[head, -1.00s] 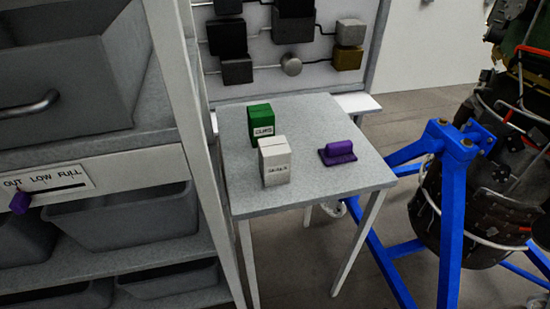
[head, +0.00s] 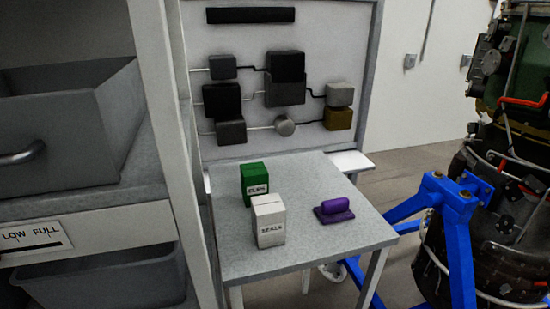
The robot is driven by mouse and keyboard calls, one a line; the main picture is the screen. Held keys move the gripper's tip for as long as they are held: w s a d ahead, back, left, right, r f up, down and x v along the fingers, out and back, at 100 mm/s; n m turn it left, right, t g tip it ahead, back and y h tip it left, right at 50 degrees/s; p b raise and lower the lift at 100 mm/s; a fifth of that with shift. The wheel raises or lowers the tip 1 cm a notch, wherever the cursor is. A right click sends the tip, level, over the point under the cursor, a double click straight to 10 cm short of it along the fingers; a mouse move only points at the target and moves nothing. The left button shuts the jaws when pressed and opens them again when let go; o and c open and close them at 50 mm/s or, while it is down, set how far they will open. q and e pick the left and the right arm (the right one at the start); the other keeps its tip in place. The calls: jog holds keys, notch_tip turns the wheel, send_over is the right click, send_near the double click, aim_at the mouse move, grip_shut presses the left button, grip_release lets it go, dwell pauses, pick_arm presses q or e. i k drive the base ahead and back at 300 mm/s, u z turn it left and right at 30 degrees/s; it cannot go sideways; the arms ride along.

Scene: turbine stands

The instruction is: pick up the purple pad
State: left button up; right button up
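The purple pad (head: 335,210) lies on the right part of a small grey table (head: 350,241). It has a flat base with a rounded grip on top. A white box labelled SEALS (head: 268,222) stands to its left, apart from it. A green box (head: 255,184) stands behind the white box, farther left. Neither of my grippers shows in the head view.
A grey shelf unit with bins (head: 110,269) stands at the left, close to the table. A panel with dark blocks and lines (head: 285,85) rises behind the table. A blue stand (head: 455,240) with a turbine (head: 510,180) is at the right.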

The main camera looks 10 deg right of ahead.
aim_at(337, 211)
jog(key=z, duration=0.5)
jog(key=k, duration=0.6)
jog(key=z, duration=0.8)
jog(key=i, duration=1.1)
jog(key=u, duration=0.3)
